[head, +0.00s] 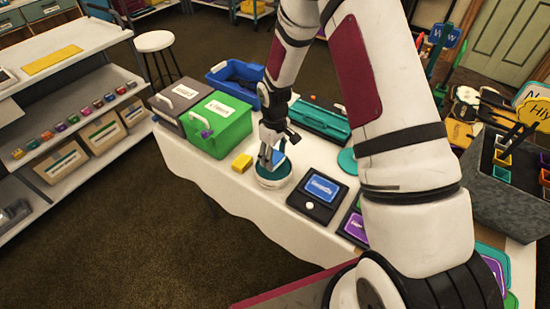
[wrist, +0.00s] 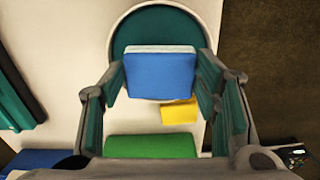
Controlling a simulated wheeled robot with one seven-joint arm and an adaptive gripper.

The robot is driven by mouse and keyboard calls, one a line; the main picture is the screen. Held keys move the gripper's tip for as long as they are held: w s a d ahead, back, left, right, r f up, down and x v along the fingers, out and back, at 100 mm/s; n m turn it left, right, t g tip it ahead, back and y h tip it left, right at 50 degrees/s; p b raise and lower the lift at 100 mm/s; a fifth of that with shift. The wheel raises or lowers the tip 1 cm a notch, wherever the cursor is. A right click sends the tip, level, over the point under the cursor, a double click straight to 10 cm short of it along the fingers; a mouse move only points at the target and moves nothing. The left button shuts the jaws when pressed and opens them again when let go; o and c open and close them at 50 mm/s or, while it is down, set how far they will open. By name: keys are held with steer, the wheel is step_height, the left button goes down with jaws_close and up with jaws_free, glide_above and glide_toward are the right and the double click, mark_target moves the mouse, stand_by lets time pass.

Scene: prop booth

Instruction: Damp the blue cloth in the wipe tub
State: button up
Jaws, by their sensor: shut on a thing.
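The blue cloth (wrist: 160,75), a folded pad with a pale edge, is between the fingers of my gripper (wrist: 162,80). My gripper is shut on it. In the head view the cloth (head: 280,157) shows as a small blue patch beside my gripper (head: 271,160). I cannot tell whether the cloth touches the inside.
A yellow block (head: 241,163) sits left of the tub, near a green box (head: 220,124) and a grey box. A dark panel with a blue screen (head: 320,188) lies to the right. A teal case (head: 322,121) and a blue bin (head: 236,78) are behind.

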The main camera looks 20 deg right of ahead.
mark_target(274, 158)
steer(key=shift+r+p, duration=0.55)
steer(key=shift+r, duration=1.6)
